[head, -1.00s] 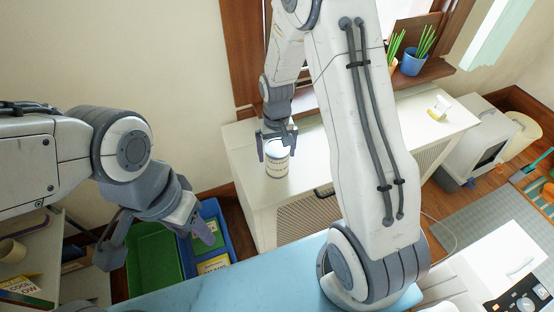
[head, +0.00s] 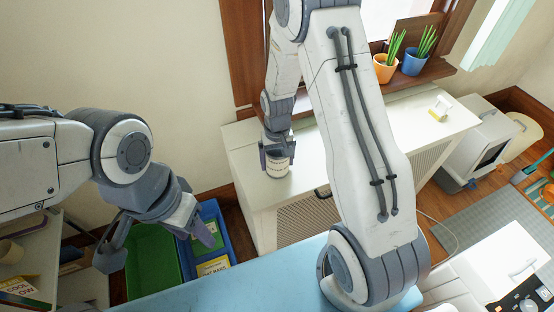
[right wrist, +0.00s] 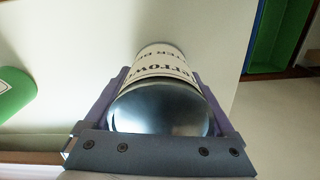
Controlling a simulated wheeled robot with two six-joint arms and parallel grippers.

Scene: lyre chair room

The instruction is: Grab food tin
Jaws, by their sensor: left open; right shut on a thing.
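The food tin (head: 277,167) is a small cylinder with a pale printed label, standing on the white cabinet top near its left end. My right gripper (head: 277,150) is around its upper part, shut on it. In the right wrist view the tin (right wrist: 160,85) lies between the two fingers, its shiny metal end close to the palm and its dark lettering showing beyond. My left gripper (head: 155,245) is open and empty at the lower left, far from the tin, above the floor bins.
The white cabinet (head: 420,120) has free room to the right, with a small yellow-and-white object (head: 439,108) on it. Potted plants (head: 386,67) stand on the windowsill behind. A green bin (head: 153,262) and a blue bin (head: 213,235) sit at lower left. A pale blue surface (head: 240,285) lies in front.

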